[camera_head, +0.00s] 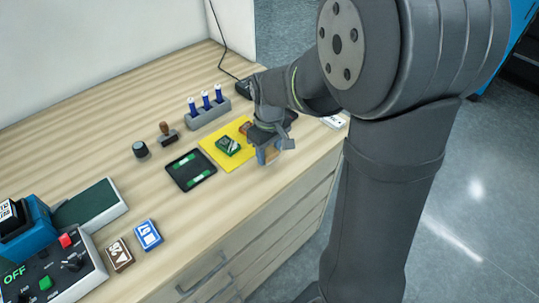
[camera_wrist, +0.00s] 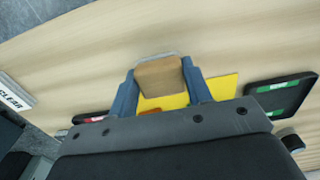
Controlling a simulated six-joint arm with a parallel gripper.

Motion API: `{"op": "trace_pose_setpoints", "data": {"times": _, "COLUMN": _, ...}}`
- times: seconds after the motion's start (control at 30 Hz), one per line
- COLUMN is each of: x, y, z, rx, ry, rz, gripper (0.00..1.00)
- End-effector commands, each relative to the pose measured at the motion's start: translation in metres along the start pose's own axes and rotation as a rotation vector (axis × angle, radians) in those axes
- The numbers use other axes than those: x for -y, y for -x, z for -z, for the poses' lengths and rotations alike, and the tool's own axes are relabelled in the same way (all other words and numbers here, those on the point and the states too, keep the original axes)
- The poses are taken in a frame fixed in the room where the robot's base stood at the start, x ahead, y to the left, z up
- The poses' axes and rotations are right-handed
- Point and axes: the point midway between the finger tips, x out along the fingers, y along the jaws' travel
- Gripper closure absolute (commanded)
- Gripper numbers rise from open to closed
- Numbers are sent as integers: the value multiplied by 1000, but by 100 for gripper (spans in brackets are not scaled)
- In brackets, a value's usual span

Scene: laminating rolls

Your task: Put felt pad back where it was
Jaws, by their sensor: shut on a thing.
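My gripper (camera_wrist: 159,68) is shut on a tan block with a thin grey layer along its far edge, which I take to be the felt pad (camera_wrist: 160,77). One blue-grey finger presses on each side of it. In the head view my gripper (camera_head: 268,151) is low over the bench near its front edge, just right of the yellow sheet, and the felt pad (camera_head: 271,153) shows only partly between the fingers. I cannot tell whether the pad touches the bench.
The yellow sheet (camera_head: 213,147) bears a green item (camera_head: 228,146) and a small brown-orange one (camera_head: 245,128). A black tray (camera_head: 190,170) lies left of it. A pen stand (camera_head: 207,115), a stamp (camera_head: 167,133) and a dark knob (camera_head: 140,149) are behind. A white CLEAR label (camera_wrist: 14,92) is at the side.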

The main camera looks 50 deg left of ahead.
Motion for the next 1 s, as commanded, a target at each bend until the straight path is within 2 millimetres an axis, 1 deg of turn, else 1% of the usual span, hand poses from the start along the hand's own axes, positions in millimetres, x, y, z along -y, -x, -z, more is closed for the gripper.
{"op": "trace_pose_setpoints", "data": {"times": 0.03, "x": 0, "y": -9, "z": 0, "rx": 3, "ry": 0, "rz": 2, "gripper": 80}}
{"op": "trace_pose_setpoints", "data": {"times": 0.13, "x": 0, "y": -18, "z": 0, "rx": 1, "ry": 0, "rz": 1, "gripper": 80}}
{"op": "trace_pose_setpoints", "data": {"times": 0.53, "x": 0, "y": -24, "z": 0, "rx": 0, "ry": 0, "rz": 0, "gripper": 80}}
{"op": "trace_pose_setpoints", "data": {"times": 0.57, "x": 0, "y": -24, "z": 0, "rx": 0, "ry": 0, "rz": 0, "gripper": 53}}
{"op": "trace_pose_setpoints", "data": {"times": 0.6, "x": 0, "y": -24, "z": 0, "rx": 0, "ry": 0, "rz": 0, "gripper": 45}}
{"op": "trace_pose_setpoints", "data": {"times": 0.67, "x": 0, "y": -23, "z": 0, "rx": 0, "ry": 0, "rz": 0, "gripper": 33}}
{"op": "trace_pose_setpoints", "data": {"times": 0.93, "x": 0, "y": -23, "z": 0, "rx": -1, "ry": 0, "rz": 0, "gripper": 33}}
{"op": "trace_pose_setpoints", "data": {"times": 1.0, "x": 0, "y": -20, "z": 0, "rx": -2, "ry": 0, "rz": -1, "gripper": 33}}
